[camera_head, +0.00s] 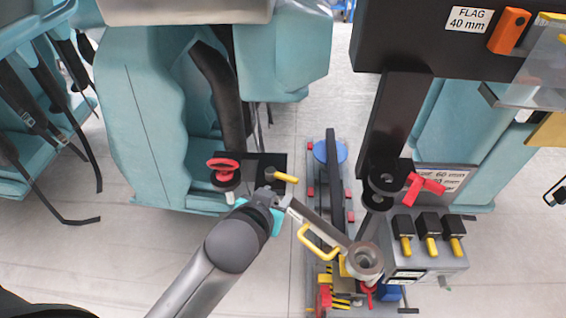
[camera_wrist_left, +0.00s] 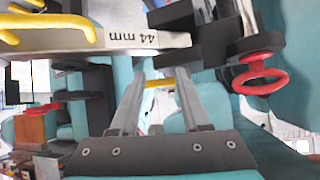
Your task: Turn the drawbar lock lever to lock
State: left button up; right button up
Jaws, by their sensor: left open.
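A short lever with a yellow grip (camera_head: 285,177) sticks out to the right from a dark block (camera_head: 262,165) on the left car; no label on it is legible, so I cannot tell for sure that it is the drawbar lock lever. My left gripper (camera_head: 277,193) is just below it in the head view. In the left wrist view its two fingers (camera_wrist_left: 158,92) are apart, and a yellow piece (camera_wrist_left: 158,84) shows between or beyond them; contact cannot be told. The grey drawbar (camera_head: 318,225) with a yellow handle and ring end runs right of the gripper. My right gripper is not in view.
A red ring handle (camera_head: 222,168) stands left of the lever, and also shows in the left wrist view (camera_wrist_left: 261,75). A red lever (camera_head: 425,184) sits by the right car's coupling. A box with several yellow-tipped pins (camera_head: 425,262) stands lower right.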

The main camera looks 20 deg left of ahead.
pick_arm(q)
jog(key=w+d+r+m+t+h, duration=0.1)
jog(key=w+d+r+t+h, duration=0.25)
jog(key=r, duration=0.35)
jog(key=w+d+r+m+t+h, duration=0.2)
jog(key=w+d+r, duration=0.15)
jog(key=r, duration=0.35)
jog(key=w+d+r+m+t+h, duration=0.1)
jog(key=w+d+r+t+h, duration=0.1)
jog(key=d+r+t, duration=0.3)
jog(key=s+d+r+m+g+h, duration=0.3)
jog(key=s+d+m+g+h, duration=0.1)
jog(key=d+m+g+h, duration=0.35)
jog(key=s+d+r+m+g+h, duration=0.2)
jog(key=s+d+m+g+h, duration=0.3)
jog(key=m+g, duration=0.45)
jog(key=n+g+y+p, duration=0.1)
jog(key=n+g+y, duration=0.25)
jog(key=y, duration=1.55)
send_over(289, 177)
jog(key=shift+m+g, duration=0.4)
jog(key=shift+m, duration=0.05)
jog(key=f, duration=1.5)
jog(key=shift+d, duration=0.25)
jog(key=shift+a+y, duration=0.3)
jog(key=shift+a, duration=0.05)
notch_tip(289, 177, down, 7)
jog(key=shift+f+p, duration=0.2)
jog(key=shift+p, duration=0.3)
jog(key=shift+d, duration=0.1)
